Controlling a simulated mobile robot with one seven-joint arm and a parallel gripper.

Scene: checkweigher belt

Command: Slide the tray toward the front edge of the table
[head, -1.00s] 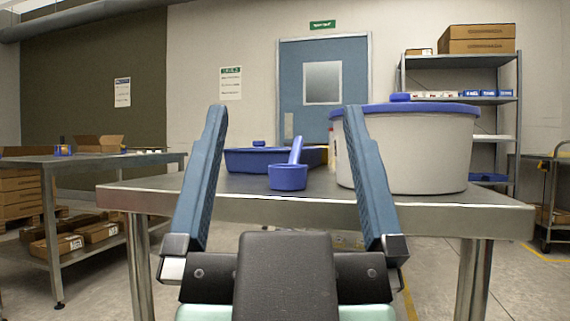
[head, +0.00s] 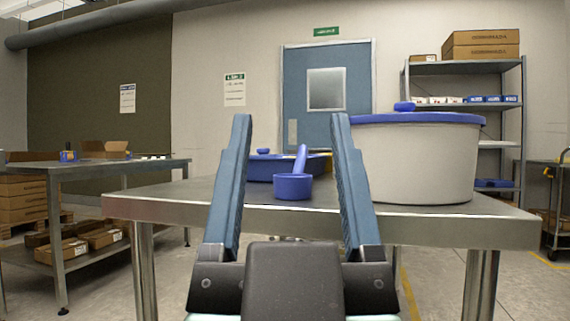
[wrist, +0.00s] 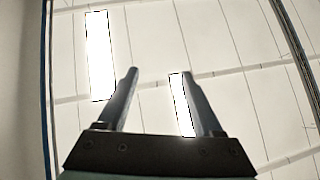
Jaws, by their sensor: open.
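The blue tray (head: 262,168) sits on the metal table (head: 170,200), back from the front edge and partly hidden by my gripper's left finger and a blue scoop. My gripper (head: 288,122) is open and empty in front of the table, fingers pointing up, apart from the tray. The blue scoop (head: 293,187) stands in front of the tray near the table's front edge, its handle tilted up. In the wrist view my gripper (wrist: 160,72) is open against the ceiling with its lights; no tray shows there.
A large grey tub (head: 425,160) with a blue lid stands on the table's right side. A side table (head: 110,166) with cartons is at left. Shelving (head: 462,68) with boxes stands at the back right. The table's left part is clear.

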